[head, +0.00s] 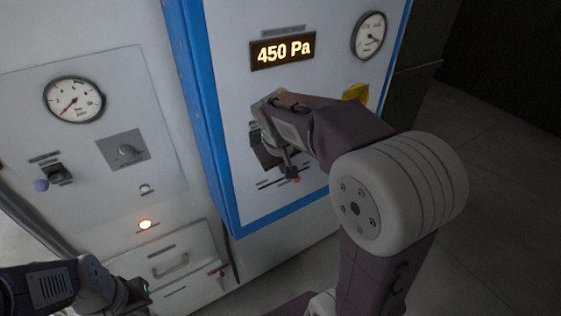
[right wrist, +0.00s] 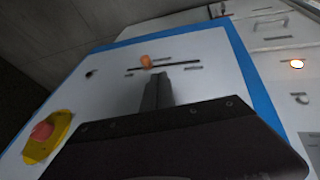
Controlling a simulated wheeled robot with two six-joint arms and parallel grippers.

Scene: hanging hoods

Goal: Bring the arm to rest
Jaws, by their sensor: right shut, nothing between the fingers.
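My right arm reaches in from the right in the head view. Its gripper (head: 289,172) is in front of the blue-framed panel (head: 228,60), with the fingers together and nothing between them. In the right wrist view the closed fingers (right wrist: 157,90) point at a slot with an orange knob (right wrist: 146,62). The knob shows beside the fingertips; I cannot tell whether they touch it. It also shows small in the head view (head: 296,180). My left gripper (head: 137,291) is at the lower left, dark and small; its jaws cannot be made out.
The panel carries a lit 450 Pa display (head: 283,51) and a round gauge (head: 369,36). A red button on a yellow plate (right wrist: 58,128) is near my right wrist. Floor at right is clear.

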